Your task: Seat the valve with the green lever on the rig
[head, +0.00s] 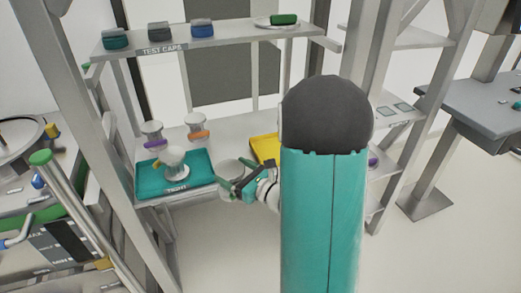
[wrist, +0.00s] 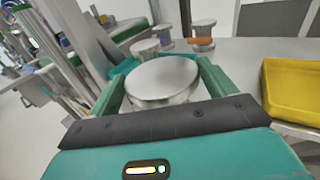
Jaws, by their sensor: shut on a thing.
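In the wrist view, my gripper (wrist: 160,92) has its green fingers on either side of a round silver-topped valve (wrist: 162,78). No lever shows on this valve, so I cannot tell its colour. In the head view, my gripper (head: 234,184) is over the shelf beside the teal tray, and the grey body of the held valve (head: 231,167) shows partly behind the fingers. I cannot tell whether its base touches the shelf. I cannot identify the rig with certainty.
The teal tray (head: 148,187), marked TIGHT, holds a pale valve (head: 175,168) with a yellow lever. Behind stand an orange-lever valve (head: 198,128) and another valve (head: 152,130). A yellow tray (head: 264,148) is right of my gripper. Caps line the upper shelf (head: 215,37).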

